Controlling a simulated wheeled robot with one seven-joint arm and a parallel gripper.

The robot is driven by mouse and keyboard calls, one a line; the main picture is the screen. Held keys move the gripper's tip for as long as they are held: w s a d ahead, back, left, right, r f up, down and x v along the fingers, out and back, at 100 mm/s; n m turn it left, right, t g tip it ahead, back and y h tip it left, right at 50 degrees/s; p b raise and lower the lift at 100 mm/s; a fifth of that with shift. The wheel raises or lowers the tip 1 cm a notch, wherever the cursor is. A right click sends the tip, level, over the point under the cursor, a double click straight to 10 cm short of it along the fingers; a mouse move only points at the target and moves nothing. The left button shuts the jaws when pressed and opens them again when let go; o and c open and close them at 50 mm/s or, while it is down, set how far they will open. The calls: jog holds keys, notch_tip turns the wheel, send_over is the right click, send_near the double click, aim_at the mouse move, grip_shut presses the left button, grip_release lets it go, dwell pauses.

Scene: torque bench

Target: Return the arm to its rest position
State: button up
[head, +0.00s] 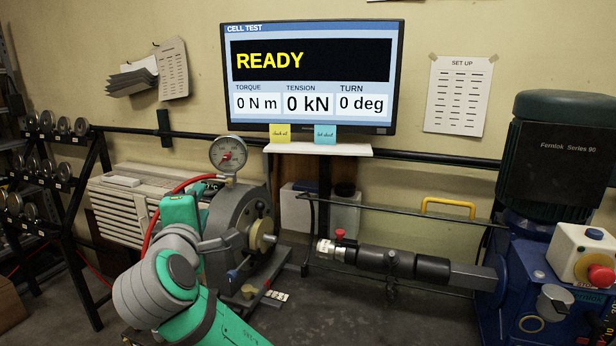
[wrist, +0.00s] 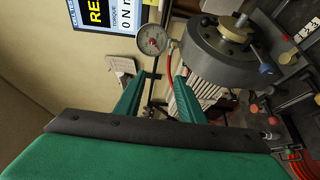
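My arm (head: 172,280), green with grey joints, reaches up from the bottom of the head view at lower left, in front of the round grey machine (head: 240,222). In the wrist view my gripper (wrist: 160,77) shows two green fingers standing apart, with nothing between them. The gap shows the red hose and bench parts behind. In the head view the fingers cannot be made out clearly.
The grey machine carries a dial gauge (head: 228,154) and red hose close to my arm. A horizontal shaft (head: 395,263) leads to the blue machine (head: 530,270) with its red stop button (head: 598,274). The monitor (head: 312,78) reads READY. A rack (head: 68,190) stands left.

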jog(key=s+d+f+m+y, duration=0.1)
jog(key=f+m, duration=0.2)
jog(key=f, duration=0.6)
jog(key=s+d+f+m+g, duration=0.1)
jog(key=s+f+m, duration=0.1)
jog(key=f, duration=0.8)
jog(key=s+d+f+m+y, duration=0.1)
jog(key=f+m, duration=0.2)
jog(key=f, duration=0.6)
jog(key=s+d+f+m+h, duration=0.1)
jog(key=s+d+f+m, duration=0.25)
jog(key=s+f, duration=0.4)
jog(key=s+d+f+m+h, duration=0.1)
jog(key=s+d+f+m, duration=0.25)
jog(key=s+f, duration=0.35)
jog(key=s+d+f+m+h, duration=0.1)
jog(key=s+d, duration=0.3)
jog(key=s, duration=0.5)
jog(key=s+d+f+m+h, duration=0.1)
jog(key=s+d+f+m, duration=0.1)
jog(key=s, duration=0.7)
jog(key=s+d+f+m, duration=0.1)
jog(key=s+d+f, duration=0.1)
jog(key=s+d, duration=0.3)
jog(key=s, duration=0.4)
jog(key=shift+s+d+f+m+g+h, duration=0.3)
jog(key=shift+s+m+g+h, duration=0.05)
jog(key=shift+m+g+h, duration=0.05)
jog(key=shift+c, duration=0.6)
